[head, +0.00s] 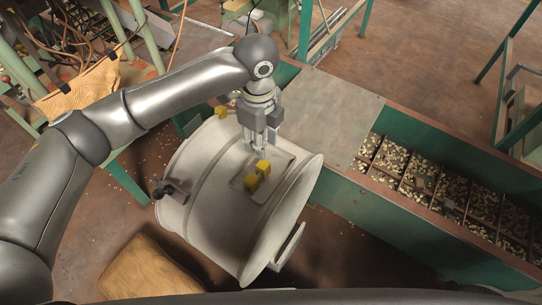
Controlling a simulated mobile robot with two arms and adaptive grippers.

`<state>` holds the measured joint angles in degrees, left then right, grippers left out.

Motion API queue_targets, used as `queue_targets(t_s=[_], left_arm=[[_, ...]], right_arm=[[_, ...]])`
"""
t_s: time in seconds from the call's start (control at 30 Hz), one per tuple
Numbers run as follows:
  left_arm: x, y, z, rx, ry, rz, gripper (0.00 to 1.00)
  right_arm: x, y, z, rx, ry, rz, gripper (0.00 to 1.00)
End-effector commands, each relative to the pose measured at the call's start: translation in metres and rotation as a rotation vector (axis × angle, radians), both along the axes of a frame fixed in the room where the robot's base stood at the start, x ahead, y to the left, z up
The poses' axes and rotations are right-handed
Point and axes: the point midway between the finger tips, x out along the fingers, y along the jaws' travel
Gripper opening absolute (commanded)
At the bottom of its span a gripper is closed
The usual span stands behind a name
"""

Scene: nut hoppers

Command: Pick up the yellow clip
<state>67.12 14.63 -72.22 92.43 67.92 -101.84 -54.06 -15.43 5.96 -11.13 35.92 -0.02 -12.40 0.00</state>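A yellow clip (257,176) shows as two small yellow blocky parts touching each other. It lies on a flat rectangular patch on top of the pale drum (205,165). I cannot tell whether the two parts are one piece. Another small yellow piece (221,111) shows at the drum's far left edge. My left gripper (261,153) points down just behind the yellow clip, close above the drum. Its fingers are small and partly blurred, so their opening is unclear. No yellow part shows between them. My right gripper is not in view.
A long green hopper (430,190) with compartments of nuts runs to the right, with a flat grey metal cover (325,112) beside the drum. A tan sack (150,272) lies on the floor at the lower left. Green table frames stand behind.

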Motion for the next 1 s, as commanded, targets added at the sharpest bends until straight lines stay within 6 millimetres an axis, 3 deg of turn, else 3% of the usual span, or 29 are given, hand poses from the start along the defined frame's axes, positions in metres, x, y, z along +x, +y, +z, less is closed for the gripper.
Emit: queue_targets(t_s=[0.1, 0.3, 0.47, 0.7, 1.0], left_arm=[[-0.002, 0.001, -0.022, 0.002, 0.004, 0.000, 0.32], [-0.001, 0.000, -0.044, 0.001, 0.001, 0.002, 0.32], [-0.002, -0.002, -0.057, 0.000, 0.002, 0.001, 0.32], [-0.003, -0.005, -0.092, -0.001, 0.001, 0.001, 0.32], [-0.003, -0.005, -0.098, -0.001, -0.001, 0.000, 0.32]], right_arm=[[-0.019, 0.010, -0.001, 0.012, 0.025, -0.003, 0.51], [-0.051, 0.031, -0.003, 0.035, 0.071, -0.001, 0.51], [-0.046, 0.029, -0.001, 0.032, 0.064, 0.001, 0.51], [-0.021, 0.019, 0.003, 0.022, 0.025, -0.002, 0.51], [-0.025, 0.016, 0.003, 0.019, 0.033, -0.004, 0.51]])
